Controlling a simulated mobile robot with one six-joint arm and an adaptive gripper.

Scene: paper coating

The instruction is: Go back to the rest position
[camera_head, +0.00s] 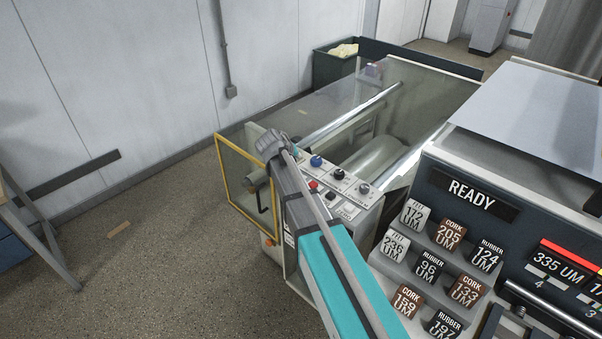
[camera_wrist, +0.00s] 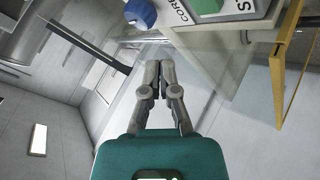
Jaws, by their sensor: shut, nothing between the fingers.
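My gripper (camera_wrist: 160,72) shows in the wrist view, its two grey fingers together with nothing between them. It points past a control panel (camera_wrist: 225,12) with a blue knob (camera_wrist: 140,13) and a green button (camera_wrist: 207,5), and touches neither as far as I can see. In the head view my teal and grey arm reaches up from the bottom and ends in front of the coating machine (camera_head: 375,135). I cannot clearly make out the fingers there.
The machine's control panel (camera_head: 335,185) and yellow-framed guard (camera_head: 222,165) are close to my arm. At right stands a dark rack (camera_head: 440,185) of labelled felt, cork and rubber blocks under a READY display (camera_head: 472,195). The floor (camera_head: 130,270) at left is mostly free.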

